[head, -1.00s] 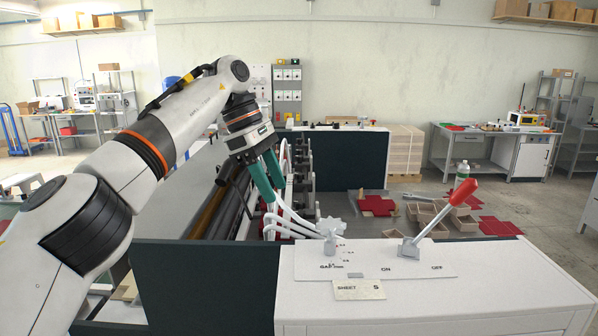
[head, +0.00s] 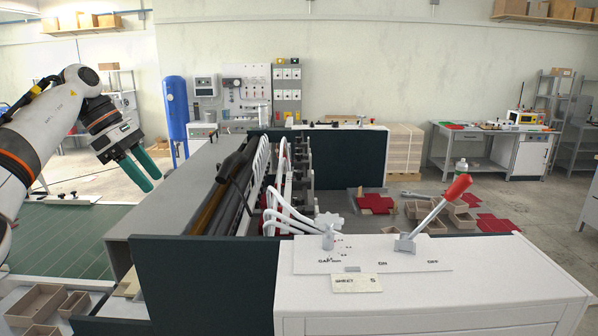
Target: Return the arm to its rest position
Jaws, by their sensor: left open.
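My left gripper (head: 148,172) has two green fingers, apart and empty. It hangs in the air at the left of the head view, left of the machine and above its grey side cover. My left arm (head: 45,125) comes in from the left edge and bends down at the wrist. The box-forming machine (head: 200,275) fills the middle, with a dark green side panel and a row of white hoses. My right gripper does not show.
A red-knobbed lever (head: 458,187) stands on the white control cabinet (head: 430,290), beside a grey knob (head: 328,228). Small trays and red cut-outs (head: 376,203) lie behind. A green cutting mat (head: 60,237) and open boxes (head: 40,300) are at the left. A blue tank (head: 176,108) stands at the back.

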